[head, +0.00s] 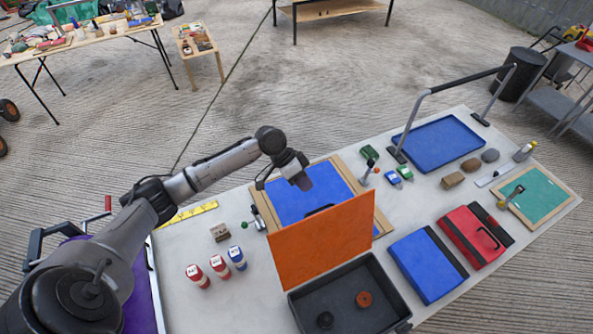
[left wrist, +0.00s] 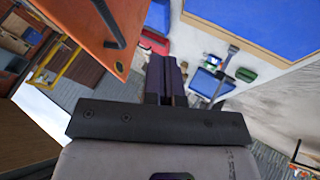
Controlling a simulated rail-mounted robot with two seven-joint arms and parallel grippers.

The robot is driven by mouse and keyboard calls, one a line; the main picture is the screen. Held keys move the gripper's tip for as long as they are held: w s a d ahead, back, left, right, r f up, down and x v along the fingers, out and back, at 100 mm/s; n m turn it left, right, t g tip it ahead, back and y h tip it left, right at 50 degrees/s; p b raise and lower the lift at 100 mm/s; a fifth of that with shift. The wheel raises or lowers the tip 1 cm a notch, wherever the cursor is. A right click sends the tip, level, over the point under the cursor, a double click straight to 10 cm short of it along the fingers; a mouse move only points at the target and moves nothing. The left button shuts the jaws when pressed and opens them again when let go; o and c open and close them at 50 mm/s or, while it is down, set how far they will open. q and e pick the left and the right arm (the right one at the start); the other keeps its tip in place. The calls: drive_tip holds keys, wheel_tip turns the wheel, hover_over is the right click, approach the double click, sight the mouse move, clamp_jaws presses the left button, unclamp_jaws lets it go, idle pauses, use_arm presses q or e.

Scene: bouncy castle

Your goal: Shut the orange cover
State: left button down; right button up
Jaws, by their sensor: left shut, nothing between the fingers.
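The orange cover (head: 322,243) stands raised, roughly upright, at the back edge of a dark grey box (head: 377,315). A black handle sits near its top edge. The box is open, with an orange round piece (head: 364,299) and a black round piece (head: 325,320) inside. My left gripper (head: 301,183) is behind and above the cover, over the blue panel, shut and empty. In the left wrist view the shut fingers (left wrist: 167,80) point past the cover (left wrist: 92,30), which fills the upper left. They look apart from it. My right gripper is not in view.
A blue panel in a wooden frame (head: 255,200) lies behind the cover. Red and blue bottles (head: 220,267) stand left of the box. A blue case (head: 427,265) and a red case (head: 475,237) lie to its right. A grey rail (head: 430,92) rises at the back.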

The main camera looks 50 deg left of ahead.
use_arm(q)
drive_tip(key=d, duration=0.1)
drive_tip(key=d+f+p, duration=0.1)
drive_tip(key=d, duration=0.3)
drive_tip(key=shift+s+d+f+p, duration=0.15)
drive_tip(key=shift+s+f+p, duration=0.15)
drive_tip(key=shift+p, duration=0.1)
